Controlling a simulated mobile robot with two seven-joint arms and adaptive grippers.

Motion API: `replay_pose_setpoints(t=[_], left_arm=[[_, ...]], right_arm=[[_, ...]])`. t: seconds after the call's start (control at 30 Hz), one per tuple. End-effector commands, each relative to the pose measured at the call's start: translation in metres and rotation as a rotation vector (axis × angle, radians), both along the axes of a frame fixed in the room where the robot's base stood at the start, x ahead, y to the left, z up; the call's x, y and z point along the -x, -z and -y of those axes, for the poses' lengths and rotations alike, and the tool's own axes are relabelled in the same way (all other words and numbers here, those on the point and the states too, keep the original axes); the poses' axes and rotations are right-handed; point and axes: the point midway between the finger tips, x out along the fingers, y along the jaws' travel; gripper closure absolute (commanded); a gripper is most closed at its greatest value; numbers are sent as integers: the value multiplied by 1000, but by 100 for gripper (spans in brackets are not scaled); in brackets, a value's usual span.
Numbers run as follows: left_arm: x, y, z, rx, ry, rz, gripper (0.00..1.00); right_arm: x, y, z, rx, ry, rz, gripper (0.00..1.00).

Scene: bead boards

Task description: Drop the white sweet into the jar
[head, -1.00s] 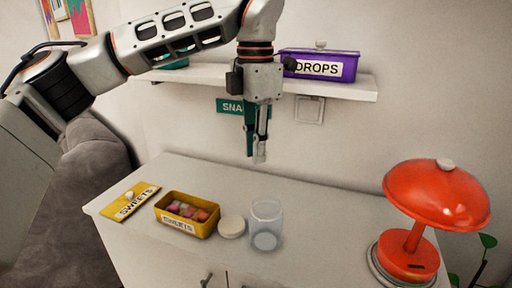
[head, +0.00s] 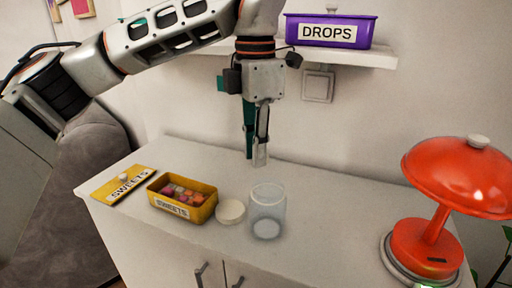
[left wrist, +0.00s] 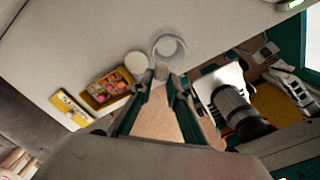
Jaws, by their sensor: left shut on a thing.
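The clear jar (head: 268,205) stands open and upright on the white cabinet top; it also shows in the left wrist view (left wrist: 182,45). Its round white lid (head: 230,211) lies flat just left of it. My left gripper (head: 260,158) points down, above and slightly behind the jar in the head view. It is shut on a small pale piece (left wrist: 161,72), seemingly the white sweet, mostly hidden between the fingertips. In the left wrist view the fingertips overlap the jar's near rim.
The yellow sweets box (head: 207,212), open with several coloured sweets, sits left of the white lid. Its yellow lid (head: 110,191) lies further left. A red lamp (head: 425,240) stands at right. A shelf (head: 375,57) with a purple drops box (head: 370,31) is behind.

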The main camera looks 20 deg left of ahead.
Motion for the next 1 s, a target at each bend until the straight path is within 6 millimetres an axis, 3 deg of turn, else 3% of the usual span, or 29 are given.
replay_pose_setpoints(t=[0.03, 0.1, 0.57, 1.0], left_arm=[[0, 0, 0, 0, 0, 0, 79], [0, 0, 0, 0, 0, 0, 65], [-1, -8, 0, 0, 0, 1, 65], [-1, -86, 0, -1, -2, 4, 65]], right_arm=[[1, 0, 0, -1, 0, -2, 27], [2, 1, 0, -1, 0, -5, 27], [5, 4, -2, -8, 9, -12, 27], [4, 3, -1, -5, 7, -10, 27]])
